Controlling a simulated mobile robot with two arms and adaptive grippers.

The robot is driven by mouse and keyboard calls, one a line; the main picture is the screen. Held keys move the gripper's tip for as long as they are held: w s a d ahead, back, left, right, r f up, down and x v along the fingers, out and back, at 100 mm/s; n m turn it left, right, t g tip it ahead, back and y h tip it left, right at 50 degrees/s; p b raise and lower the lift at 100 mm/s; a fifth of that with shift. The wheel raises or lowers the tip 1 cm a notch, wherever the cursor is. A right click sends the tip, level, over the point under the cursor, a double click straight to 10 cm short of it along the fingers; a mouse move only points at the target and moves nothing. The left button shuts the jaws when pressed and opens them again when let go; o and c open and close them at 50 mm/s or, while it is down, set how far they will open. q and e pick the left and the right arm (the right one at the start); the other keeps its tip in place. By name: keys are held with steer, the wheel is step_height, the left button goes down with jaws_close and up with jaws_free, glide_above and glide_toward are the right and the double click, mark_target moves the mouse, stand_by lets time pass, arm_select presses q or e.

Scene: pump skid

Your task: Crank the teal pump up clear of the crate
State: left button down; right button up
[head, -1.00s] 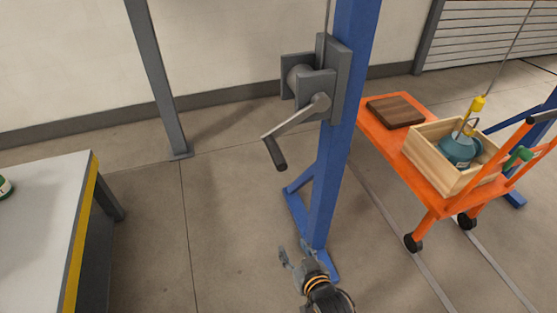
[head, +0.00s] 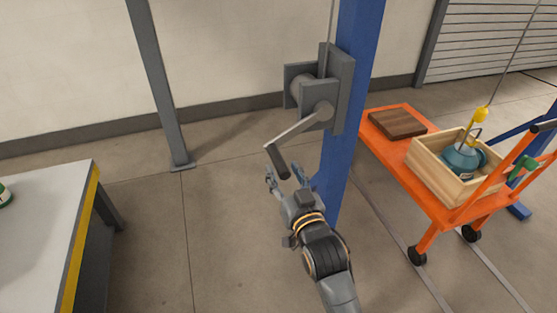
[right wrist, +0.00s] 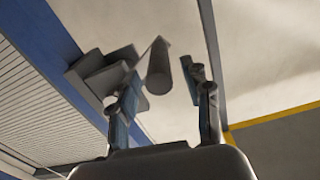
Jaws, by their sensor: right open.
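The teal pump (head: 461,160) sits in a wooden crate (head: 440,182) on an orange cart, with a yellow hook (head: 482,115) and a cable above it. The grey winch (head: 318,92) is on the blue post. Its crank arm (head: 300,129) slants down-left to a dark grip (head: 278,162). My right gripper (head: 284,178) is open and empty, just below the grip. In the right wrist view the crank grip (right wrist: 159,68) shows between and beyond the open fingers (right wrist: 165,95). I cannot tell any contact. My left gripper is not in view.
The blue post (head: 352,100) stands close to the right of my right arm. The orange cart (head: 385,150) also carries a dark wooden block (head: 397,123). A white-topped table (head: 45,220) with a yellow edge is at left. The floor between is clear.

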mark_target(278, 162)
steer(key=shift+x, duration=2.3)
jaws_close()
